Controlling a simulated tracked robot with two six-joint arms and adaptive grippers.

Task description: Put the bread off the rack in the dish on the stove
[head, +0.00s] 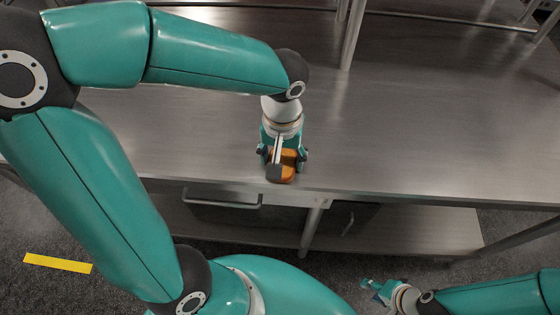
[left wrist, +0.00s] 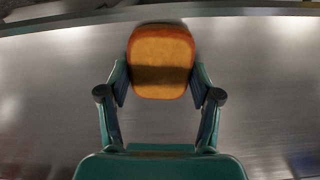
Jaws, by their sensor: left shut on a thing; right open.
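My left gripper (head: 283,157) is shut on the bread (head: 288,172), an orange-brown piece, over the front part of the steel table (head: 400,130). In the left wrist view the bread (left wrist: 160,62) sits between the two fingers of the left gripper (left wrist: 160,85), with a dark shadow band across it. I cannot tell whether the bread touches the table. My right gripper (head: 383,293) is open and empty, low in front of the table at the lower right. The rack, the dish and the stove are not in view.
The tabletop is bare to both sides of the left gripper. A metal post (head: 351,35) rises at the back. Below the front edge are a drawer handle (head: 222,204) and a lower shelf (head: 420,233). A yellow floor strip (head: 57,263) lies at the lower left.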

